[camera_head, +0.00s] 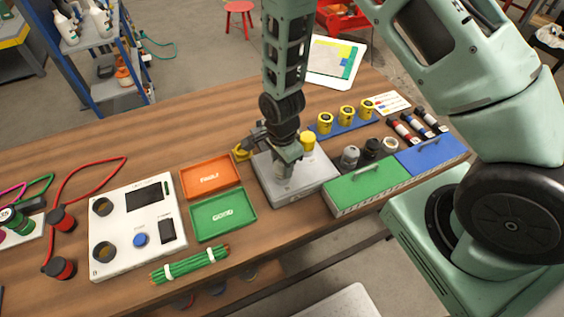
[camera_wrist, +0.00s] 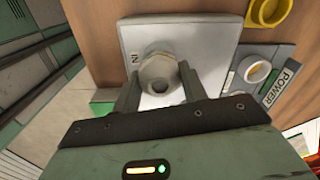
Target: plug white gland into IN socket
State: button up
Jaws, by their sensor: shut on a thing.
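In the head view my gripper (camera_head: 286,166) points down at the top of the grey box (camera_head: 318,178), and the gland is hidden there.
A yellow fitting (camera_head: 307,140) stands at the box's back edge, another yellow part (camera_head: 242,152) at its left. A green lidded case (camera_head: 366,186) stands close on the right, orange (camera_head: 210,177) and green (camera_head: 222,214) trays on the left. A POWER label (camera_wrist: 280,87) shows in the wrist view.

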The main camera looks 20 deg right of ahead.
jog(key=o, duration=1.2)
notch_tip(320, 180, up, 17)
jog(key=b, duration=0.2)
jog(key=shift+r+b, duration=0.15)
jog(key=shift+b, duration=0.2)
jog(key=s+a+r+n+b, duration=0.1)
jog(key=s+a+n, duration=0.1)
jog(key=s+n, duration=0.4)
jog(key=s+a+r+n, duration=0.2)
jog(key=s+n, duration=0.5)
jog(key=n, duration=0.2)
jog(key=s+a+r+n+b, duration=0.1)
jog(key=s+a+n, duration=0.1)
jog(key=s+n, duration=0.5)
jog(key=shift+a+r+n+y+b, duration=0.15)
jog(key=shift+r+n+y+b, duration=0.15)
jog(key=shift+n, duration=0.5)
